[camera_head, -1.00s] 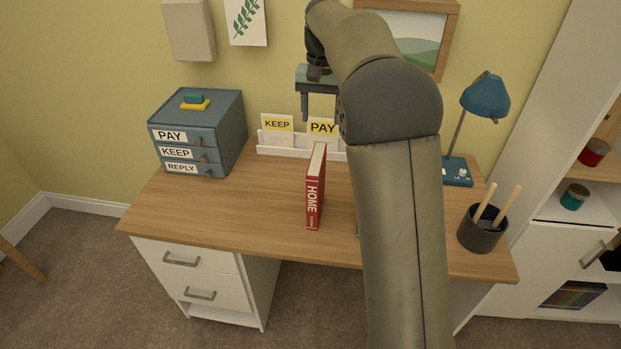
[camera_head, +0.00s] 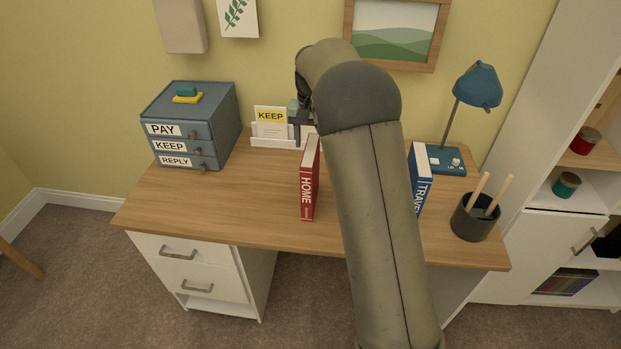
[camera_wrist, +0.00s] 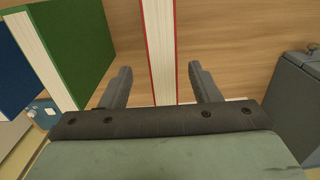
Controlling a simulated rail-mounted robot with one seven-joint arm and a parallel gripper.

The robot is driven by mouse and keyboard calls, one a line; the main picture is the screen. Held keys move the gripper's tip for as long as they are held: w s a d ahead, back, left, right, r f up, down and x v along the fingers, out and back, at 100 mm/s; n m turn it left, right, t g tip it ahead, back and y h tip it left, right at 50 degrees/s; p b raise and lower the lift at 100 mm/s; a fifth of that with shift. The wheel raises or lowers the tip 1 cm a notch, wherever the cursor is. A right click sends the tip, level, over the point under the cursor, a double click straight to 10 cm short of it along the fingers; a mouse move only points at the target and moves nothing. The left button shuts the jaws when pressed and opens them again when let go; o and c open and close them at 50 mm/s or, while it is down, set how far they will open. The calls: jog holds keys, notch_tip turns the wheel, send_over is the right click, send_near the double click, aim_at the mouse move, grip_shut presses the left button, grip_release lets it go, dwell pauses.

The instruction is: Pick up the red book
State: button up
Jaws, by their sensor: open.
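The red book (camera_head: 307,190), marked HOME, stands upright on the desk with its spine toward the front. In the wrist view its pale page edge and red covers (camera_wrist: 160,45) run between my two fingers. My gripper (camera_wrist: 160,70) is open, with one finger to each side of the book in that picture. No contact shows, and I cannot tell how far the fingers reach down beside it. In the head view my gripper (camera_head: 298,122) is at the book's far end, partly hidden by my arm.
A green book (camera_wrist: 65,40) stands beside the red one, with the blue TRAVEL book (camera_head: 419,180) beyond it. A letter rack (camera_head: 270,141) is behind. A drawer box (camera_head: 220,120) stands left; a lamp (camera_head: 478,88) and pen cup (camera_head: 474,218) stand right. Desk left of the red book is clear.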

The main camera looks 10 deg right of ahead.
aim_at(310, 150)
jog(key=f, duration=0.5)
jog(key=shift+s+a+p, duration=0.1)
jog(key=shift+a+p, duration=0.15)
jog(key=shift+p, duration=0.15)
jog(key=shift+r, duration=0.1)
grip_shut()
